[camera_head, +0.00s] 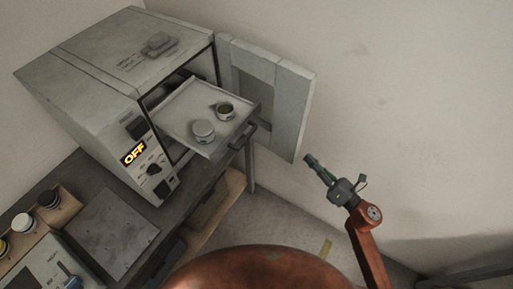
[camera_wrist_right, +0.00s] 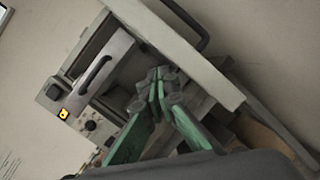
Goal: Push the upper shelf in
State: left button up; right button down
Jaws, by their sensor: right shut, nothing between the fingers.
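A grey oven (camera_head: 95,75) stands on a dark table with its door (camera_head: 290,110) swung wide open. A flat shelf (camera_head: 180,112) sticks well out of the oven, with a dark handle (camera_head: 243,136) at its front edge. Two small round containers, one pale (camera_head: 203,132) and one with a dark inside (camera_head: 224,111), stand on it. Only this one shelf shows clearly; whether another sits inside is hidden. My right gripper (camera_head: 309,160) is shut and empty, right of the shelf front and near the lower door edge, apart from the shelf. Its green fingers meet in the wrist view (camera_wrist_right: 160,82). My left gripper is not in view.
The open door stands between the shelf and the back wall. The control panel reads OFF (camera_head: 133,153). A wooden rack of jars (camera_head: 47,198) and a grey plate (camera_head: 110,232) lie at the lower left. Free room lies right of the door.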

jog(key=s+a+r+n+g+y+b, duration=0.1)
jog(key=s+a+r+n+g+y, duration=0.3)
jog(key=s+a+r+n, duration=0.55)
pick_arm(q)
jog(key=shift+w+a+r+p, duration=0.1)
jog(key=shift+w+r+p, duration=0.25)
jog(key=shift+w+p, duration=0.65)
pick_arm(e)
jog(key=w+a+r+n, duration=0.1)
jog(key=w+a, duration=0.8)
jog(key=w, duration=0.1)
jog(key=shift+a, duration=0.3)
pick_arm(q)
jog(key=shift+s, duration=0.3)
pick_arm(e)
jog(key=shift+w, duration=0.2)
